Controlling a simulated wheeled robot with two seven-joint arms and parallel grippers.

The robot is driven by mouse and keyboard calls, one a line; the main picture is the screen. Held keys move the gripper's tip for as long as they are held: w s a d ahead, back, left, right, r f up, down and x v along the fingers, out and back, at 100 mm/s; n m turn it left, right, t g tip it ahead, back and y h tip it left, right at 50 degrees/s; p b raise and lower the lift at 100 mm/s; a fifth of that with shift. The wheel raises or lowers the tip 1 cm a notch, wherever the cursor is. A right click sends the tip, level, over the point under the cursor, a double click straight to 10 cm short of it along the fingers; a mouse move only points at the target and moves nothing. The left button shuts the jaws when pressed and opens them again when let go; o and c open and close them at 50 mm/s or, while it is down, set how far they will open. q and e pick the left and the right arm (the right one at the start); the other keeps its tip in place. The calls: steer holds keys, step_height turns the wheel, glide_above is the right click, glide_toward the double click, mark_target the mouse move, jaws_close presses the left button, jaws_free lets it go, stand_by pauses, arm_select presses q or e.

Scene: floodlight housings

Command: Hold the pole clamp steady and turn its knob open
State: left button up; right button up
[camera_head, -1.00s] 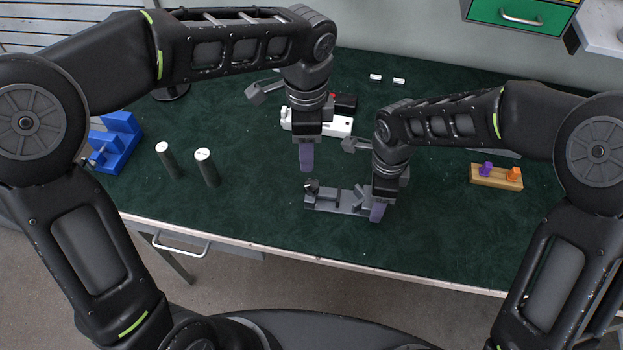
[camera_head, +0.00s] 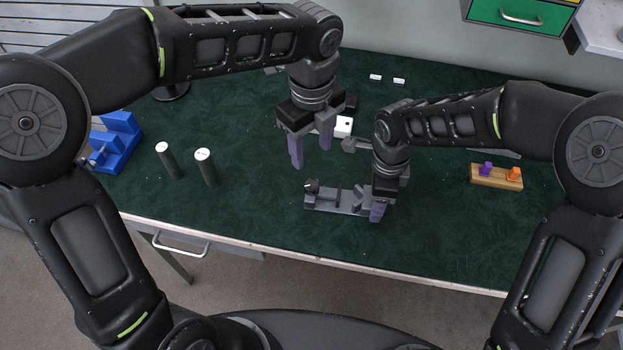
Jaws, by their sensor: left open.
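The pole clamp (camera_head: 334,200) is a dark grey piece lying on the green table, near its front edge and right of the middle. A small black knob (camera_head: 311,186) stands at its left end. My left gripper (camera_head: 311,156) is open and empty, above and behind the clamp, with its two purple fingers pointing down and apart. My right gripper (camera_head: 377,211) is at the clamp's right end, pointing down. Only a purple finger of it shows clearly, and my own wrist hides the rest, so I cannot tell whether it grips the clamp.
A white block (camera_head: 343,126) is partly hidden behind my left gripper. Two dark cylinders with white tops (camera_head: 206,168) and a blue fixture (camera_head: 118,141) stand at left. A wooden block (camera_head: 496,177) with purple and orange pieces lies at right. The table between cylinders and clamp is clear.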

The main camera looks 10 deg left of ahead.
mark_target(312, 185)
arm_select(q)
step_height(312, 185, down, 12)
steer(key=shift+r, duration=0.2)
stand_by(0.4)
jaws_close()
stand_by(0.3)
